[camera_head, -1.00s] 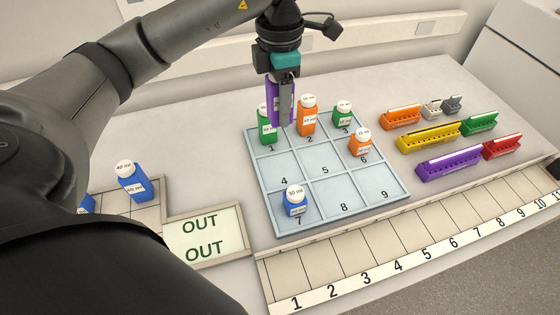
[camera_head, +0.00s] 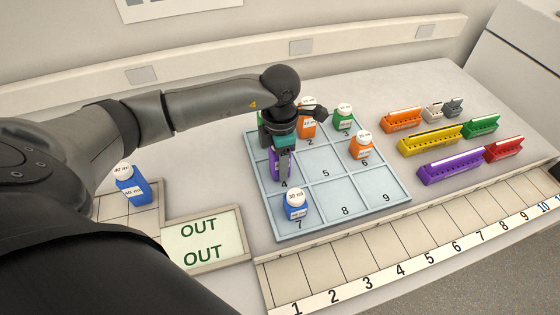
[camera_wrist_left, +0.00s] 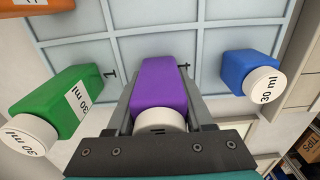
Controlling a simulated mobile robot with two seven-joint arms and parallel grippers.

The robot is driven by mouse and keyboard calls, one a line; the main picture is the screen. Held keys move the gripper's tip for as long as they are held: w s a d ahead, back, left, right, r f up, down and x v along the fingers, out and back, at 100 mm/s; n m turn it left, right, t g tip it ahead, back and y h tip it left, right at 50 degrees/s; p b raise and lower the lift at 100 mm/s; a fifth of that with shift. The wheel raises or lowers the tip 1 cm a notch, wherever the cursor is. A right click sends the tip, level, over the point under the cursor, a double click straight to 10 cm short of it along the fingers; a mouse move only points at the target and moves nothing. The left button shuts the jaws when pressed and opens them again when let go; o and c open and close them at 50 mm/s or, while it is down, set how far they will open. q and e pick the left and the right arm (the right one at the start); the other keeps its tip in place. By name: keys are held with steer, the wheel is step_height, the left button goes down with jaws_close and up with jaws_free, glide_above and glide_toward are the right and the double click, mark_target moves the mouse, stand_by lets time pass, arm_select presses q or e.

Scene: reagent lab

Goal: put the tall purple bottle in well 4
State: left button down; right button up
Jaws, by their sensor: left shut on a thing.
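The tall purple bottle (camera_head: 274,164) is between the fingers of my left gripper (camera_head: 282,172), which is shut on it. It is upright over well 4 of the pale blue tray (camera_head: 325,222); I cannot tell whether its base touches the floor of the well. In the left wrist view the purple bottle (camera_wrist_left: 162,85) sits between both fingers, with its white cap towards the camera. The label "4" shows just beyond the bottle. My right gripper is not in view.
A blue bottle (camera_head: 296,208) stands in well 7, close in front. A green bottle (camera_wrist_left: 62,103) is in well 1, mostly hidden by my arm in the head view. Orange bottles (camera_head: 361,147) and another green one (camera_head: 343,118) stand in wells 2, 6 and 3. Wells 5, 8 and 9 are empty.

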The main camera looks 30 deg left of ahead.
arm_select(q)
steer(key=c, duration=0.8)
jaws_free()
steer(key=shift+f, duration=0.15)
steer(key=o, duration=0.5)
step_height(320, 180, up, 12)
steer(key=shift+r, duration=0.25)
